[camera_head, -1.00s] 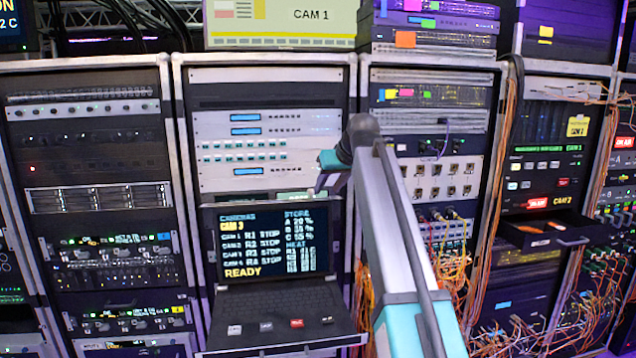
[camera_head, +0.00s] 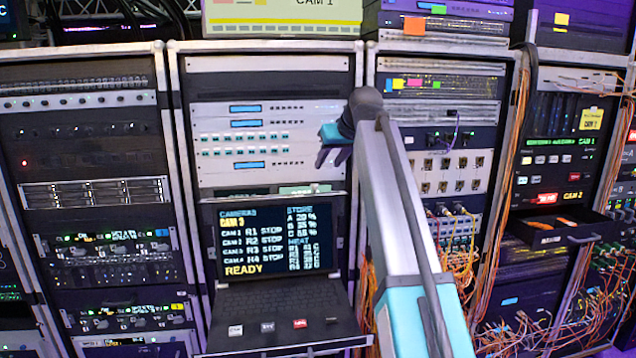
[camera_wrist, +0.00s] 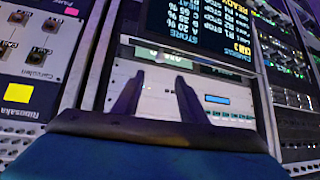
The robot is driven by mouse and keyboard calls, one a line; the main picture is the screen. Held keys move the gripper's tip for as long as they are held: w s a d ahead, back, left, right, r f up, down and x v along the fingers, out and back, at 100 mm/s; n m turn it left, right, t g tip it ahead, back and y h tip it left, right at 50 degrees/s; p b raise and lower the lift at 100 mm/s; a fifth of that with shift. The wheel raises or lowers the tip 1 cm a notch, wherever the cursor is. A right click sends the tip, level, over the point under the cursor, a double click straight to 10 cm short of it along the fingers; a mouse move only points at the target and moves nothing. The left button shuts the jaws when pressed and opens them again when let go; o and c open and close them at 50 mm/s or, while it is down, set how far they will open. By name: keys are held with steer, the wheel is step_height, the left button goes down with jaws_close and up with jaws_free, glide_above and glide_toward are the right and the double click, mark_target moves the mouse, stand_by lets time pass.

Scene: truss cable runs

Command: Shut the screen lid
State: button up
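The screen lid (camera_head: 268,237) stands open and upright at the back of a pull-out console in the second rack, lit with camera and store readouts. Its keyboard deck (camera_head: 280,304) lies flat below it. In the wrist view the lid (camera_wrist: 205,25) shows upside down at the top, beyond my fingertips. My gripper (camera_head: 333,157) hangs just above the lid's top right corner, apart from it as far as I can see. In the wrist view my gripper (camera_wrist: 157,82) has its two fingers spread with nothing between them.
Rack panels (camera_head: 262,140) stand close behind my gripper. An open drawer (camera_head: 553,229) sticks out at the right, with loose orange cables (camera_head: 470,255) hanging between it and my arm. Open room lies in front of the console.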

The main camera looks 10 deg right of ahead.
mark_target(315, 184)
steer(key=shift+p+x, duration=2.3)
steer(key=shift+x, duration=4.35)
jaws_close()
